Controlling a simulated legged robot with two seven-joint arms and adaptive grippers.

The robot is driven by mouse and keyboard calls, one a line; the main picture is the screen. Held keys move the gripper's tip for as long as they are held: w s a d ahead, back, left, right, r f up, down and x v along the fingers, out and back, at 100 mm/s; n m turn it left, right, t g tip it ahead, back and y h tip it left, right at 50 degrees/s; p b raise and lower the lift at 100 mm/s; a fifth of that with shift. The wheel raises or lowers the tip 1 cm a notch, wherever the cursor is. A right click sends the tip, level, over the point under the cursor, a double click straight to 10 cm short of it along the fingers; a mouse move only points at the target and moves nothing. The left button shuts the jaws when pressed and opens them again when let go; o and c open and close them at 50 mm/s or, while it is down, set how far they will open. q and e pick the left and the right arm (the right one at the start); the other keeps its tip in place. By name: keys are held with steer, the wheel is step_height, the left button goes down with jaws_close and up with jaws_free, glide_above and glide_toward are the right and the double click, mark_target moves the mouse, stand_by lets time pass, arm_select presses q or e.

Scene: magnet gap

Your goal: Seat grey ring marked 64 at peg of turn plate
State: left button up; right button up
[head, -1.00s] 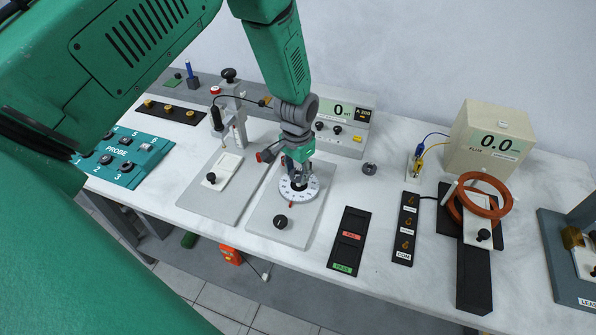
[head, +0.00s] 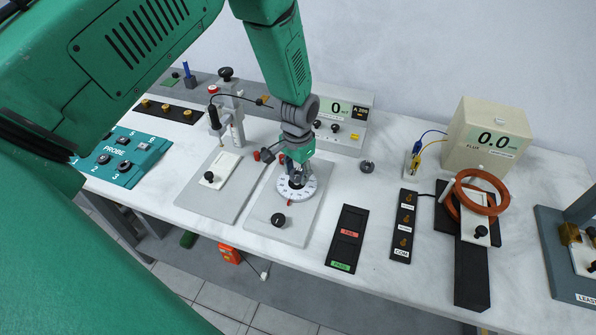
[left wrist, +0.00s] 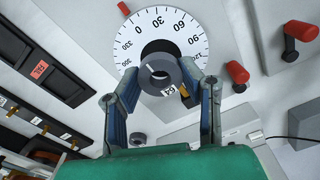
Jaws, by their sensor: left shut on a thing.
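The turn plate (head: 308,190) is a white dial with degree marks and a dark centre on a grey base; it also fills the top of the left wrist view (left wrist: 194,40). My left gripper (head: 297,178) is over the dial's centre, pointing down. In the left wrist view its two fingers (left wrist: 162,78) are shut on a dark grey ring (left wrist: 174,82) with a small label that seems to read 64. The ring is over the dark centre of the dial. The peg is not clearly visible, so I cannot tell whether the ring is around it. My right gripper is not in view.
Another grey ring (head: 367,167) lies on the bench to the right. Red-tipped posts (left wrist: 237,72) stand close beside the dial. A black knob (head: 278,220) is at the base's front. A black tray (head: 347,238) lies to the right, with free bench around it.

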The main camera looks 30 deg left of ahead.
arm_select(q)
steer(key=shift+f+b, duration=0.75)
steer(key=shift+f, duration=0.45)
steer(key=o, duration=1.2)
steer(key=shift+o, duration=0.2)
steer(key=shift+r, duration=0.1)
steer(key=shift+r, duration=0.2)
step_height(320, 180, up, 11)
steer(key=shift+r, duration=0.2)
steer(key=shift+d, duration=0.1)
